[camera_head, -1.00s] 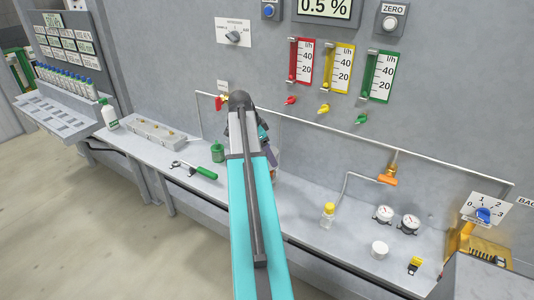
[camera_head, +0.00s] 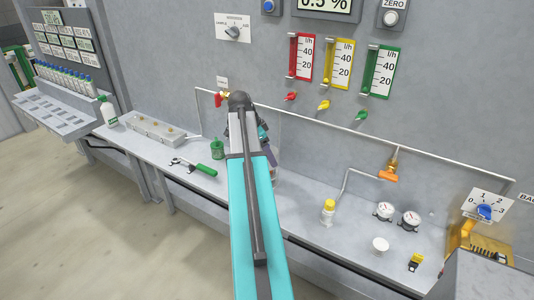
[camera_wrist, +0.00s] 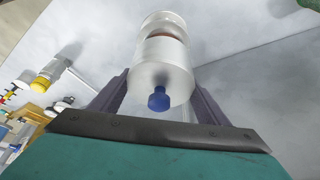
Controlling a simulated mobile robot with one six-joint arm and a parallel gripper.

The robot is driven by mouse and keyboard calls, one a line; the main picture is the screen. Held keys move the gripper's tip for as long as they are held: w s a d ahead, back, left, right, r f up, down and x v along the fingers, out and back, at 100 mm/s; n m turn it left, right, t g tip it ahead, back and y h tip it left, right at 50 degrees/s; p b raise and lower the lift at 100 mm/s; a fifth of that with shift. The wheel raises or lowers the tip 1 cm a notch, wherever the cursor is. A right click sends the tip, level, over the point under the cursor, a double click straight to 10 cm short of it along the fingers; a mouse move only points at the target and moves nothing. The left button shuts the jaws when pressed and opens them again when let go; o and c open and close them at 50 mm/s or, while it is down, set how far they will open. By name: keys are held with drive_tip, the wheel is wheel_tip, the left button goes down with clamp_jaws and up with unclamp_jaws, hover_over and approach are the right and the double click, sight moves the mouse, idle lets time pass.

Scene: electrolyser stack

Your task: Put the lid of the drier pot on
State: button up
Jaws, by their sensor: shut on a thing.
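In the wrist view a pale, frosted cylinder with a blue knob (camera_wrist: 159,98) sits between the two purple fingers of my gripper (camera_wrist: 158,97); I take it for the lid of the drier pot. The fingers are shut on it, and the knob points back towards my palm. Just beyond it, in line, is a clear round body with a brownish band (camera_wrist: 163,27), which looks like the drier pot. Whether lid and pot touch cannot be told. In the head view my arm hides most of this; only a purple finger (camera_head: 269,157) shows beside it.
On the bench stand a green pot (camera_head: 217,149), a green-handled wrench (camera_head: 203,170) and a grey block (camera_head: 158,133) to the left. To the right are a yellow-capped bottle (camera_head: 328,211), two gauges (camera_head: 411,219) and a white round pot (camera_head: 380,246). A pipe (camera_head: 440,161) runs along the wall.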

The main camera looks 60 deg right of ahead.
drive_tip(key=shift+f+b, duration=1.1)
drive_tip(key=shift+f, duration=0.95)
idle(0.4)
drive_tip(key=o, duration=1.1)
drive_tip(key=shift+w+r, duration=0.1)
drive_tip(key=shift+r, duration=0.1)
drive_tip(key=shift+b+v, duration=1.95)
drive_tip(key=shift+v, duration=4.85)
